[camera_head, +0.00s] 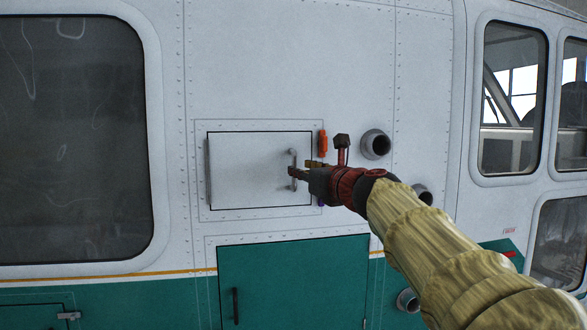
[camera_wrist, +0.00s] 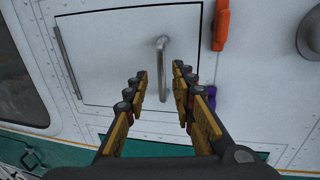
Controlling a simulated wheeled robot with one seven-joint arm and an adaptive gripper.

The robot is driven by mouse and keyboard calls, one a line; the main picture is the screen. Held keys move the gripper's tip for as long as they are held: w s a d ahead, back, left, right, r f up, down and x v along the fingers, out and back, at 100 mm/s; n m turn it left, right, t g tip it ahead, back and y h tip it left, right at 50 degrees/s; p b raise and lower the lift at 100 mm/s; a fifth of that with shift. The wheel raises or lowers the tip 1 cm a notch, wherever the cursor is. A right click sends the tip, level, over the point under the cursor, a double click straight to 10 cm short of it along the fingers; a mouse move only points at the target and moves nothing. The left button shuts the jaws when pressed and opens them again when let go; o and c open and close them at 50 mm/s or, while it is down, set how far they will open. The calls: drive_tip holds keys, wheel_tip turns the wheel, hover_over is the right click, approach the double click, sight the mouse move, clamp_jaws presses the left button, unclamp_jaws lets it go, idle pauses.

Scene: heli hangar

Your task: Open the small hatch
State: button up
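The small hatch (camera_head: 245,165) is a white rectangular panel in the helicopter's side, flush in its frame and apparently closed. It also shows in the wrist view (camera_wrist: 105,50). A dark hinge strip runs down its left edge. Its handle (camera_head: 293,158) is a vertical grey bar near the right edge, also seen in the wrist view (camera_wrist: 163,62). My gripper (camera_head: 301,171) is at the handle, coming from the right. In the wrist view my gripper (camera_wrist: 160,76) has its fingers apart, with the handle appearing between them. I cannot tell whether either finger touches it.
An orange part (camera_head: 323,143) sits right of the hatch, and a purple part (camera_wrist: 206,102) lies lower, partly hidden by my gripper. A round grey port (camera_head: 375,144) protrudes further right. A green door (camera_head: 290,285) is below.

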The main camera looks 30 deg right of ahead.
sight(294, 185)
drive_tip(key=w, duration=0.6)
drive_tip(key=shift+d+f+p, duration=0.15)
drive_tip(key=shift+d+p, duration=0.2)
drive_tip(key=shift+d, duration=0.05)
drive_tip(key=shift+s, duration=0.1)
drive_tip(key=shift+c, duration=1.3)
clamp_jaws()
